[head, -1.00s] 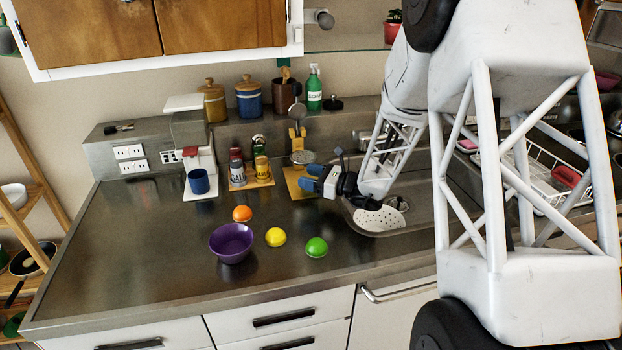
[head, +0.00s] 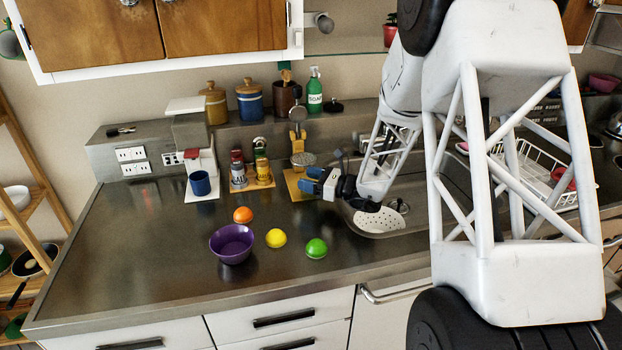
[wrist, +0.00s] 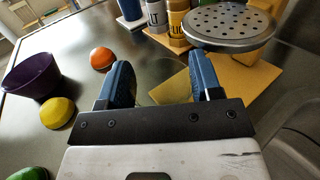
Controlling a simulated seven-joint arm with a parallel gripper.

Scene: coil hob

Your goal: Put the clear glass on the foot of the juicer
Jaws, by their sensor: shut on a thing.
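The juicer has an upright yellow-tan stand with a round perforated grey disc (head: 303,159); the disc also shows in the wrist view (wrist: 230,24). Its foot, a flat tan board (head: 293,184), lies on the counter below; it is also in the wrist view (wrist: 235,84). My gripper (head: 311,183) is at the right front edge of the foot, low over the counter. In the wrist view its blue fingers (wrist: 161,78) are shut on the clear glass (wrist: 161,92), which is very faint between them. The glass's lower part is hidden, so I cannot tell its height above the foot.
A purple bowl (head: 231,244) and orange, yellow and green halves sit in front. The sink (head: 378,220) is right.

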